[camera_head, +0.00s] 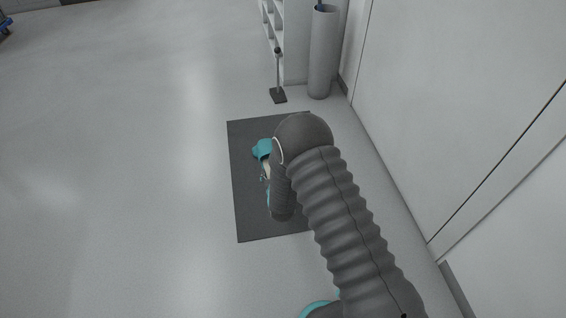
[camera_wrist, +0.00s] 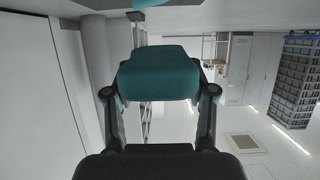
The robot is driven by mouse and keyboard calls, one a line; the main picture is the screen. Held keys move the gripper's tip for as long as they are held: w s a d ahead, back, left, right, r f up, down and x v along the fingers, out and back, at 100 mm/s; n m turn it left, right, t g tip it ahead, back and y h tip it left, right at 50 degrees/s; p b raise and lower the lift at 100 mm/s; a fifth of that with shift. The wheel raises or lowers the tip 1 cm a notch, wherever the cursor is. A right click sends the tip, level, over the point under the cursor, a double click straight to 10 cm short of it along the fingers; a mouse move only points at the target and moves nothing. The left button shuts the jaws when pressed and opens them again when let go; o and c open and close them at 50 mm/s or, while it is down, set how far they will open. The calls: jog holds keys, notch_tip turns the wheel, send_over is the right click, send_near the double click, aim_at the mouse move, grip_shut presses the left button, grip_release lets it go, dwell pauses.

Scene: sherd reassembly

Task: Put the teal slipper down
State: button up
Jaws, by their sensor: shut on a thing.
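The teal slipper (camera_wrist: 158,73) is between the two dark fingers of my gripper (camera_wrist: 158,92) in the wrist view. The fingers are shut on its sides. A second teal piece (camera_wrist: 150,3) shows at the top edge of that view, cut off. In the head view a teal shape (camera_head: 262,149) shows over the dark mat (camera_head: 250,215), left of my wrist. My arm hides most of this area and the fingers. I cannot tell there whether the teal shape is the held slipper or whether it touches the mat.
A thin stand with a dark square base (camera_head: 278,96) is beyond the mat. A grey cylinder bin (camera_head: 321,60) and a white shelf (camera_head: 295,40) stand at the back. A white wall (camera_head: 450,110) runs along the right. The floor left of the mat is clear.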

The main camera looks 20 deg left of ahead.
jog(key=shift+s+a+f, duration=0.15)
jog(key=shift+a+f, duration=0.15)
jog(key=shift+a, duration=0.15)
jog(key=shift+w+d+f, duration=0.1)
jog(key=shift+w+f, duration=0.2)
jog(key=shift+w+d+f+b, duration=0.3)
jog(key=shift+w+d+f, duration=0.8)
jog(key=shift+w+f, duration=0.45)
jog(key=shift+w+d+f+b, duration=0.25)
jog(key=shift+w+d+f, duration=0.95)
jog(key=shift+f, duration=0.65)
jog(key=shift+w+d+f+b, duration=0.3)
jog(key=shift+w+d+f, duration=0.7)
jog(key=shift+w+f, duration=0.6)
jog(key=shift+s+f, duration=0.1)
jog(key=shift+f, duration=0.15)
jog(key=o, duration=1.2)
jog(key=shift+r, duration=0.1)
